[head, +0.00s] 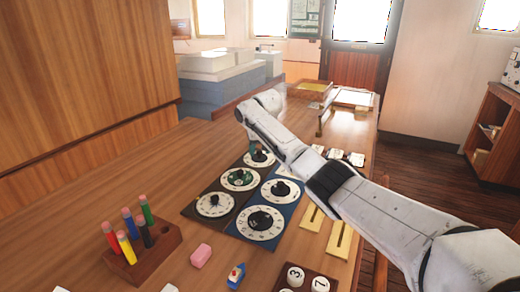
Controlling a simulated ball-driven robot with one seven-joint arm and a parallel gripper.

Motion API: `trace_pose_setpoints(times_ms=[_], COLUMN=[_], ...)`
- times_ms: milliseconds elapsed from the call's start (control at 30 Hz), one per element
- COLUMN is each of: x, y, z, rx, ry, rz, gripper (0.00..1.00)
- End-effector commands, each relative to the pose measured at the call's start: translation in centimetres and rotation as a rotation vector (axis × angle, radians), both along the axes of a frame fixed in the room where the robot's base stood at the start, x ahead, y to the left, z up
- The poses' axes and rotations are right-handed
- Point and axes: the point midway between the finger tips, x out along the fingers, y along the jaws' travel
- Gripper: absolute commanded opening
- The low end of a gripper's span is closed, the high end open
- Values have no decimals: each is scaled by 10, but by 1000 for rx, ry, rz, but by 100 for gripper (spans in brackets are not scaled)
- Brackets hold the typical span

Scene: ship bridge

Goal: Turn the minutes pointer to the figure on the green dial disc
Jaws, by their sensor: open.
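A green disc (237,183) sits at the centre of a white-rimmed dial (225,185), the middle one on the dark board (190,212). A small dark pointer or knob (240,174) stands on the disc; the figures are too small to read. My gripper (257,150) hangs over the far dial (268,163) on that board, just beyond the green one. It is open. My wrist and the gripper partly hide that far dial, and I cannot tell whether the fingers touch its knob.
A blue board (243,233) with more dials lies to the right. Yellow slotted plates (339,240) lie further right. The table's left part is clear.

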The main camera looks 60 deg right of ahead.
Motion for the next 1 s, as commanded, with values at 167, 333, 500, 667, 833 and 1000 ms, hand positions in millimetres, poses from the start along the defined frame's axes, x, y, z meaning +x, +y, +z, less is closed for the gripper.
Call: trace_pose_setpoints(times_ms=[167,333,500,667,833,1000], x=[0,0,0,0,0,0], y=[0,0,0,0,0,0], z=[0,0,0,0,0,1], rx=[0,0,0,0,0,2], ry=[0,0,0,0,0,0], rz=[0,0,0,0,1,23], gripper=[51,35,19,4,0,0])
